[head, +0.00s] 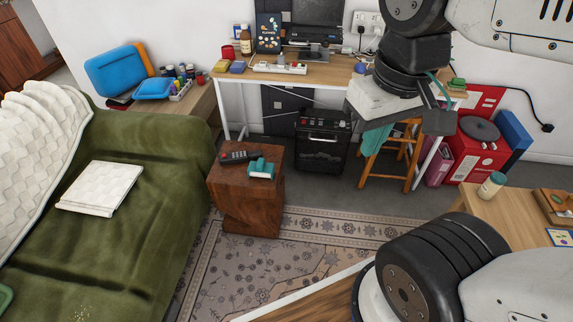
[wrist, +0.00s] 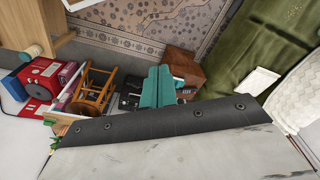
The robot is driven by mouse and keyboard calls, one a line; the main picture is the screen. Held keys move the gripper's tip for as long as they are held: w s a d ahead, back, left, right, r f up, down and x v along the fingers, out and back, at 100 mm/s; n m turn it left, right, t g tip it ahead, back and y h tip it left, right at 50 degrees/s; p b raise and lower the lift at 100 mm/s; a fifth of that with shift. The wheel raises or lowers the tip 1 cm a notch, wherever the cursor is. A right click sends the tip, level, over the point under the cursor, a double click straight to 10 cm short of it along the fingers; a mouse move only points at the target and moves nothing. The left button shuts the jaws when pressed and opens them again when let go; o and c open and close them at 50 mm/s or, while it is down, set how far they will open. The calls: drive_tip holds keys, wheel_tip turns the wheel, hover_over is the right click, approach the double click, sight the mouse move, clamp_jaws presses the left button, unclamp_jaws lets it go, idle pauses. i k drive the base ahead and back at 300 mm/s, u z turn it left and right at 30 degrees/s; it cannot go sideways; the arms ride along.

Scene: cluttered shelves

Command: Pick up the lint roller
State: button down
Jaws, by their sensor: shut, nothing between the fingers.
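A small teal-and-white object (head: 262,169) lies on top of the dark wooden block table (head: 246,207) in the head view. It may be the lint roller, but its shape is too small to be sure. A dark handset with red marks (head: 240,156) lies just behind it to the left. My gripper (head: 375,140) has teal fingers and hangs in the air to the right of the block table, well apart from it. In the wrist view the fingers (wrist: 158,87) are shut together and empty. They cover part of the scene near the block table (wrist: 183,64).
A green sofa (head: 140,185) with a white cushion flanks the block table on the left. A desk (head: 320,75), a black amplifier (head: 322,140) and a wooden stool (head: 390,155) stand behind. A table (head: 520,215) with a jar (head: 491,185) is at right. The patterned rug (head: 310,255) is clear.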

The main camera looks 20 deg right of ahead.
sight(260, 168)
drive_tip(key=z, duration=0.5)
drive_tip(key=k, duration=0.65)
drive_tip(key=z, duration=0.65)
drive_tip(key=i, duration=1.05)
drive_tip(key=u, duration=0.45)
drive_tip(key=i, duration=1.1)
drive_tip(key=u, duration=0.4)
